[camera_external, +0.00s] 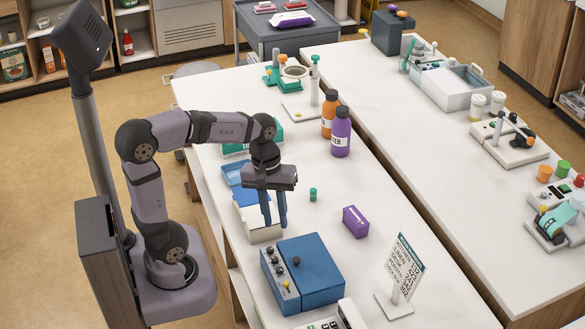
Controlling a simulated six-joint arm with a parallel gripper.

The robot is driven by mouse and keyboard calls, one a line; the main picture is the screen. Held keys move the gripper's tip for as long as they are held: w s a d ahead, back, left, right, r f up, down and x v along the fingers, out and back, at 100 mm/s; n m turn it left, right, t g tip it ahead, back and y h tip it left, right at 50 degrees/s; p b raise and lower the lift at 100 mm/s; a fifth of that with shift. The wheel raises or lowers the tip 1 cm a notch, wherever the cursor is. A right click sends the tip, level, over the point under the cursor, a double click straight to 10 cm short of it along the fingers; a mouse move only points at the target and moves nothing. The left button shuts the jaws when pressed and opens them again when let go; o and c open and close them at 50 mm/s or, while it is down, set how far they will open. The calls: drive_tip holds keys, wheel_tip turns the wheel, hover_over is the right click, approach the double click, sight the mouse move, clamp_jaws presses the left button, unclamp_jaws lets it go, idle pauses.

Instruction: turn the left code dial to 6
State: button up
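A blue box (318,268) stands on the near part of the white table. Its light grey front panel (292,300) carries a row of several small dark knobs (280,270), which look like the dials. Their numbers are too small to read, and I cannot tell which one is the left code dial. A dark round knob (297,261) sits on the box's top. My gripper (275,224) points down behind the blue box, apart from the knobs. Its two blue fingers stand apart with nothing visible between them.
A white and blue container (262,233) is close by my gripper. A small green cylinder (313,194), a purple box (355,221) and a code sign on a stand (404,267) are to the right. Orange (327,128) and purple (340,140) bottles stand farther back.

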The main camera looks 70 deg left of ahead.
drive_tip(key=w+a+f+n+b, duration=0.1)
drive_tip(key=a+f+n+b, duration=0.1)
drive_tip(key=n+b, duration=0.4)
drive_tip(key=n+t+h+b, duration=0.2)
drive_tip(key=n+b, duration=0.8)
drive_tip(key=b, duration=1)
approach(269, 248)
drive_tip(key=shift+s+d, duration=0.15)
drive_tip(key=shift+d, duration=0.05)
drive_tip(key=shift+b+x, duration=1.45)
drive_tip(key=shift+x, duration=2.15)
drive_tip(key=shift+a, duration=0.1)
clamp_jaws()
